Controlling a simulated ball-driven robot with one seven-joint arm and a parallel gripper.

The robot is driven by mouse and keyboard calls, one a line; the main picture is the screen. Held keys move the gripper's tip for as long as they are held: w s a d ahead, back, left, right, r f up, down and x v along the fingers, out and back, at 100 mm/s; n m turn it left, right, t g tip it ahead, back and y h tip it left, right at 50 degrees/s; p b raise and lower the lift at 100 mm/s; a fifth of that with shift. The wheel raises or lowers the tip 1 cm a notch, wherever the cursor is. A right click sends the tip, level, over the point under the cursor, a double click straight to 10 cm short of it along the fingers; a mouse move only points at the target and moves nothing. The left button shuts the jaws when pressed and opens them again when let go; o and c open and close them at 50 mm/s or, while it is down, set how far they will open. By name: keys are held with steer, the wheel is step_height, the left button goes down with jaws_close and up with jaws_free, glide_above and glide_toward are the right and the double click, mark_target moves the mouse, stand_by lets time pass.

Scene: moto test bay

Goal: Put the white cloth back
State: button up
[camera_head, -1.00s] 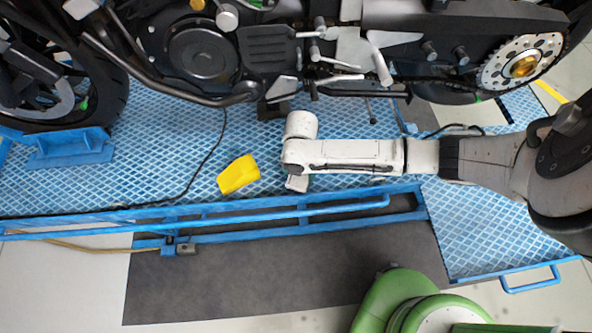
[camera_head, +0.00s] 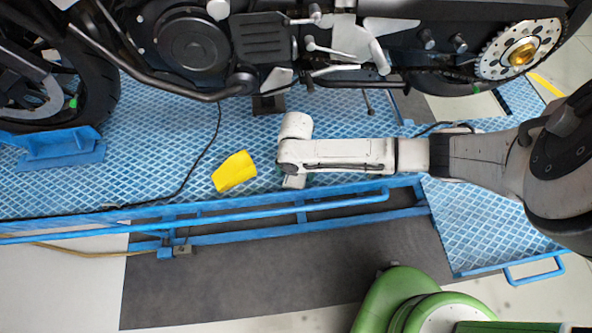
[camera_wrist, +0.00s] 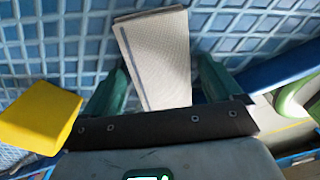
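The white cloth (camera_wrist: 158,60) shows in the wrist view as a folded, cream-white piece with a grey stripe along its left side. It lies between the two green fingers of my gripper (camera_wrist: 162,68). The fingers are spread, one on each side of the cloth; I cannot tell whether they touch it. The near end of the cloth is hidden behind the dark gripper bar.
A motorcycle (camera_head: 265,40) stands behind the arm. A blue rail (camera_head: 240,211) runs along the platform front. A black cable (camera_head: 205,160) crosses the platform.

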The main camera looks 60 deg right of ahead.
steer(key=shift+o, duration=0.3)
step_height(320, 180, up, 12)
steer(key=s+a+f+m, duration=0.2)
steer(key=s+m, duration=0.2)
steer(key=s, duration=0.3)
steer(key=s+a+f+m, duration=0.1)
steer(key=s+f+m, duration=0.1)
steer(key=s+m, duration=0.35)
steer(key=s+a+r+m+t, duration=0.1)
steer(key=a+r+m, duration=0.5)
steer(key=m, duration=0.6)
steer(key=shift+a, duration=0.85)
steer(key=shift+m, duration=0.25)
